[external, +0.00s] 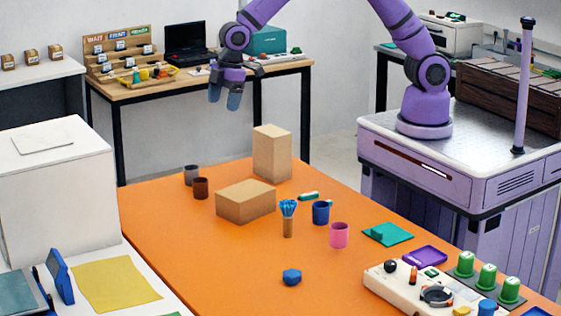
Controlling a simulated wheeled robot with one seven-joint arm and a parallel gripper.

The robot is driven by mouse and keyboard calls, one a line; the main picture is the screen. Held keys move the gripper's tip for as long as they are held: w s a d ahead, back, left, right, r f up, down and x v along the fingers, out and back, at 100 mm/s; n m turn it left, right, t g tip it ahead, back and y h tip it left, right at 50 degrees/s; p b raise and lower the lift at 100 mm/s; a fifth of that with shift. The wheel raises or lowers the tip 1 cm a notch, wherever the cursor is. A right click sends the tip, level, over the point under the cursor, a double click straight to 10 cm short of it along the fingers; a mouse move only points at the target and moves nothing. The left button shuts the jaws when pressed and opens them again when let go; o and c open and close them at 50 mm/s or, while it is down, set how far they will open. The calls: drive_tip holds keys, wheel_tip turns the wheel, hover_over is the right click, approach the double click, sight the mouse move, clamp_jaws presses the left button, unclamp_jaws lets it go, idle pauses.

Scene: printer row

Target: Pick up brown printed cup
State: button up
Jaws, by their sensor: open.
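A small dark brown cup (201,188) stands upright near the far left part of the orange table (180,262). A grey cup (191,175) stands just behind it, close by. Any print on the brown cup is too small to make out. My gripper (225,101) points down, open and empty, in the air beyond the table's far edge in the picture. It appears above and to the right of the brown cup, well apart from it.
A low cardboard box (245,203) stands right of the cups, with a tall box (272,153) behind it. A tan holder with blue items (288,226), a blue cup (321,213) and a pink cup (339,235) stand farther right. The table's left front is mostly clear.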

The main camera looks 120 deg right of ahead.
approach(200, 188)
drive_tip(key=shift+g+y, duration=0.3)
drive_tip(key=f, duration=0.1)
drive_tip(key=d+f, duration=0.1)
drive_tip(key=f, duration=0.1)
drive_tip(key=w+d+f, duration=0.1)
drive_tip(key=f, duration=0.1)
drive_tip(key=shift+d+f, duration=0.2)
drive_tip(key=shift+d, duration=0.05)
drive_tip(key=shift+w+a+f, duration=0.15)
drive_tip(key=shift+f, duration=2.55)
drive_tip(key=c, duration=1)
